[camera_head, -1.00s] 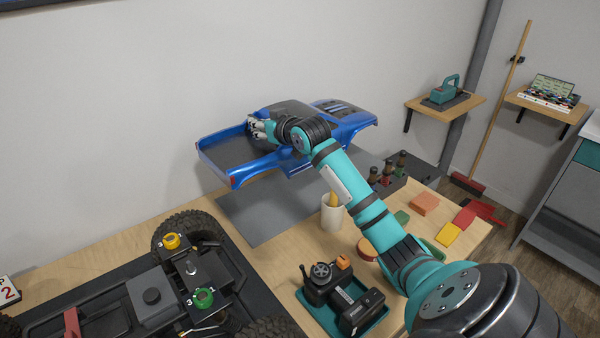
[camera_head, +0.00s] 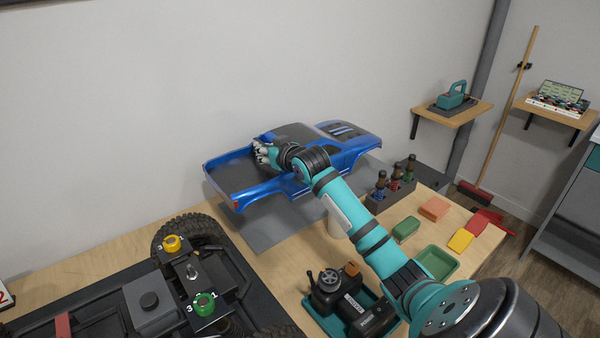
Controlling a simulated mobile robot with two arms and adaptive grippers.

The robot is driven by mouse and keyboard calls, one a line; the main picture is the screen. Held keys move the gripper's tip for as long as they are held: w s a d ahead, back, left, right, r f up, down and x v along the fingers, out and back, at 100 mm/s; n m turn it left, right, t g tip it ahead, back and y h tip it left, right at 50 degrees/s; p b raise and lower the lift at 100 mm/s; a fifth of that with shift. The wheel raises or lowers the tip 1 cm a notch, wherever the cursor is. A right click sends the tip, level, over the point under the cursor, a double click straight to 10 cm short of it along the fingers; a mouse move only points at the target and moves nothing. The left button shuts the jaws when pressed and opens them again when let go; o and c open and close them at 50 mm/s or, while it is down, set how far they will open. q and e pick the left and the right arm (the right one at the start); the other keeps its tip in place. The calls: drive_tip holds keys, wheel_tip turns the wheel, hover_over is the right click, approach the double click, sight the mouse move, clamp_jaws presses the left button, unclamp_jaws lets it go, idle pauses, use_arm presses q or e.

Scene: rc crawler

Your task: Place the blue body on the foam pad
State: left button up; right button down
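The blue body (camera_head: 262,190), a pickup-shaped shell with a dark cab roof, is level over the grey foam pad (camera_head: 262,232) at the back of the workbench. Its underside is very close to the pad; I cannot tell whether it touches. The fingertips are partly hidden. My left gripper is not in view.
The wheeled crawler chassis (camera_head: 150,300) fills the front left. A teal tray (camera_head: 318,318) with a radio controller is in front. Bottles in a grey rack (camera_head: 385,195), a green tray (camera_head: 436,263) and coloured blocks are on the right. A wall is close behind the body.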

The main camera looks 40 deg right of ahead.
wheel_tip(320, 180, down, 5)
drive_tip(key=shift+f, duration=2)
drive_tip(key=shift+f, duration=0.1)
drive_tip(key=c, duration=1.3)
unclamp_jaws()
drive_tip(key=shift+c, duration=0.2)
approach(268, 166)
drive_tip(key=f, duration=0.1)
drive_tip(key=s+f, duration=0.1)
drive_tip(key=f, duration=0.1)
drive_tip(key=shift+s+a+f, duration=0.15)
drive_tip(key=shift+f, duration=0.05)
